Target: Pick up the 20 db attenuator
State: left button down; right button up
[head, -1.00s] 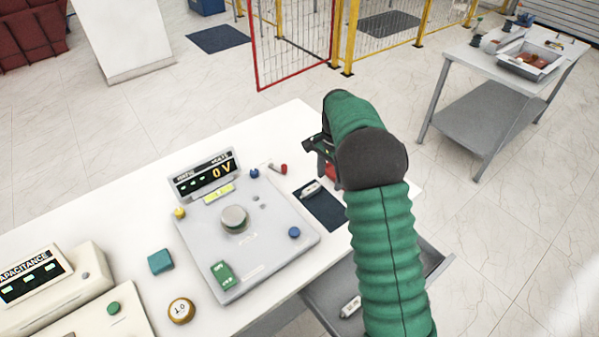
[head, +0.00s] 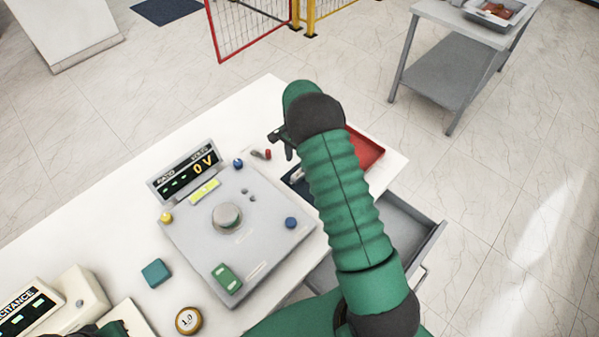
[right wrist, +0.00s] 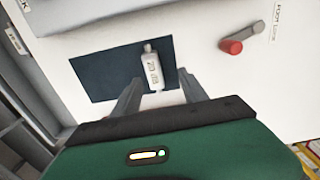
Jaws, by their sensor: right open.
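The 20 dB attenuator (right wrist: 152,70) is a small white cylinder with printed lettering, lying on a dark blue mat (right wrist: 95,74) in the right wrist view. In the head view a small white part of it (head: 297,174) shows beside my arm, which hides most of the mat. My right gripper (right wrist: 160,76) is open, its fingers on either side of the attenuator's near end in the picture; whether they touch it I cannot tell. In the head view the right gripper (head: 281,139) shows above the mat.
A grey meter (head: 240,225) reading 0 V stands left of the mat. A red and grey piece (right wrist: 240,40) lies right of the mat in the wrist view. A red tray (head: 366,154) sits behind my arm. An open grey drawer (head: 425,240) juts from the table's front.

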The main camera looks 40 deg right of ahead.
aim_at(298, 173)
jog(key=f, duration=0.1)
jog(key=s+f+p, duration=0.1)
jog(key=f+p, duration=0.1)
jog(key=shift+s+a+f, duration=0.15)
jog(key=shift+a+f, duration=0.1)
jog(key=shift+a, duration=0.1)
jog(key=shift+s+f, duration=0.15)
jog(key=shift+f, duration=0.4)
jog(key=shift+w+d+f, duration=0.1)
jog(key=shift+w+f, duration=0.05)
jog(key=shift+w, duration=0.05)
jog(key=shift+c, duration=0.3)
jog(key=shift+w, duration=0.1)
jog(key=shift+c, duration=1.1)
jog(key=c, duration=0.5)
grip_shut()
